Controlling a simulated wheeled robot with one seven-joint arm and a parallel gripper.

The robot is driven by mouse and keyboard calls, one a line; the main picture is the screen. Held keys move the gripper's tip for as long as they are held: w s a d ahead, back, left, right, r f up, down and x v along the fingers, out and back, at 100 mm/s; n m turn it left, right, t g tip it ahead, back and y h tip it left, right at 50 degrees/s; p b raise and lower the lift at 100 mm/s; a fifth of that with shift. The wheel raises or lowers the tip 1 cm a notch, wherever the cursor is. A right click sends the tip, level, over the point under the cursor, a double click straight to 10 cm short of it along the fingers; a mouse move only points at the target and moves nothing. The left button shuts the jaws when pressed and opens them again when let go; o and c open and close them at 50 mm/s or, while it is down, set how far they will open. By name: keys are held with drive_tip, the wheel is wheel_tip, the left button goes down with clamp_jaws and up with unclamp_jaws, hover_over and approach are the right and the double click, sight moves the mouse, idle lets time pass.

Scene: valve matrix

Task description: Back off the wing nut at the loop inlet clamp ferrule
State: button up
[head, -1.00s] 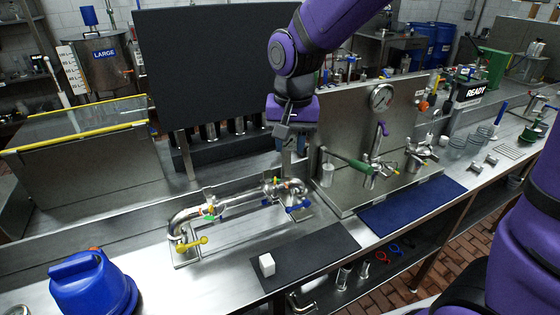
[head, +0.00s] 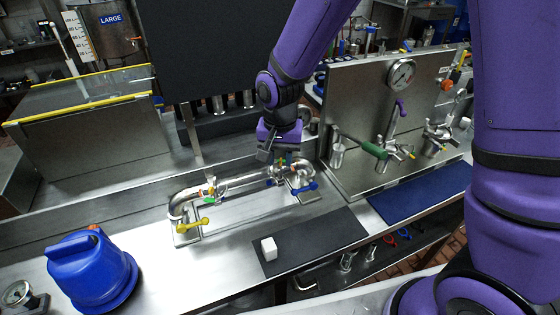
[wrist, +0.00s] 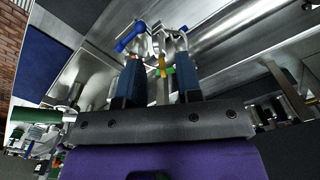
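A polished pipe loop (head: 240,183) stands on the steel bench, with a yellow-handled valve (head: 195,226) at its left end and a blue-handled valve (head: 305,188) at its right end. Small coloured clamp parts sit near both ends; the left clamp (head: 211,188) is clear of my arm. My gripper (head: 274,160) is above the right end, pointing down. In the wrist view my gripper (wrist: 158,65) is open, its two blue-padded fingers apart. A yellow and green clamp part (wrist: 164,71) shows between and beyond them. The blue handle (wrist: 131,37) is beyond the left finger. I cannot tell whether anything touches.
A steel panel with a pressure gauge (head: 401,73) stands to the right, with a green-handled valve (head: 372,149). A black mat (head: 310,240) with a white block (head: 269,249) lies in front. A dark board (head: 210,45) rises behind.

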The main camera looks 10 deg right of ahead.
drive_tip(key=shift+f, duration=0.9)
clamp_jaws()
